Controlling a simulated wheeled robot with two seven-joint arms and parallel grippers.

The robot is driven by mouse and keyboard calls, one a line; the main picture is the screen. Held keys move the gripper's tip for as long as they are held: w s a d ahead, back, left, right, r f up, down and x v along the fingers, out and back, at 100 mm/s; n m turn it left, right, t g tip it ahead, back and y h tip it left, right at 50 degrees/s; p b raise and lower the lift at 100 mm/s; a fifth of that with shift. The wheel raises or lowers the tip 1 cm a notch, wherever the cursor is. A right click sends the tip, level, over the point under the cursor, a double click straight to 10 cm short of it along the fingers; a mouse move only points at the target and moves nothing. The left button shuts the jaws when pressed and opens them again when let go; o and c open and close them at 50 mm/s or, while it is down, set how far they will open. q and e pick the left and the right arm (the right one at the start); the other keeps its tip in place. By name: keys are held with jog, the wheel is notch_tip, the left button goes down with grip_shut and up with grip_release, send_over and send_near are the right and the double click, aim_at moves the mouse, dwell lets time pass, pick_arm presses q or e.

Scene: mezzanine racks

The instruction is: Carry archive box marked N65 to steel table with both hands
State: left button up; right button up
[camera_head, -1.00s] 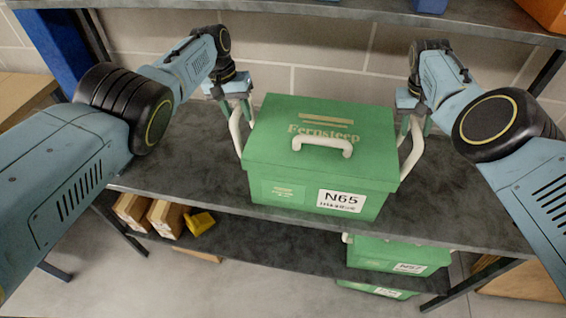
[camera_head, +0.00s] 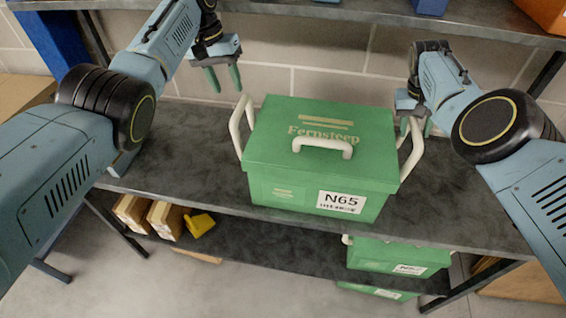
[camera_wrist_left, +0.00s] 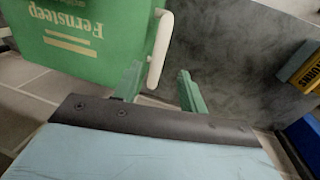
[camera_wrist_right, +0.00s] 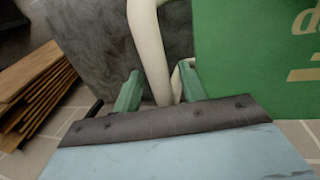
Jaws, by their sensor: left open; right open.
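The green archive box marked N65 (camera_head: 320,160) stands upright on a dark steel shelf, with a white handle on its lid and a white loop handle on each side. My left gripper (camera_head: 222,80) is open and empty, above and behind the box's left handle (camera_head: 238,125), apart from it. In the left wrist view that handle (camera_wrist_left: 160,50) shows beyond the fingers. My right gripper (camera_head: 413,122) is open at the right handle (camera_head: 413,150). In the right wrist view this handle (camera_wrist_right: 150,50) passes between the open fingers (camera_wrist_right: 158,92). I see no steel table for certain.
The dark shelf (camera_head: 190,150) is clear left of the box. Other green boxes (camera_head: 395,255), small cartons (camera_head: 150,213) and a yellow item (camera_head: 200,224) sit lower down. A shelf above (camera_head: 300,10) and its posts bound the space.

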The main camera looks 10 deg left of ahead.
jog(key=shift+r, duration=0.2)
pick_arm(q)
jog(key=shift+a+r, duration=0.2)
jog(key=shift+r, duration=0.95)
pick_arm(e)
notch_tip(320, 180, up, 11)
jog(key=a, duration=0.2)
jog(key=shift+a+r, duration=0.15)
jog(key=shift+r, duration=0.05)
jog(key=shift+w, duration=0.1)
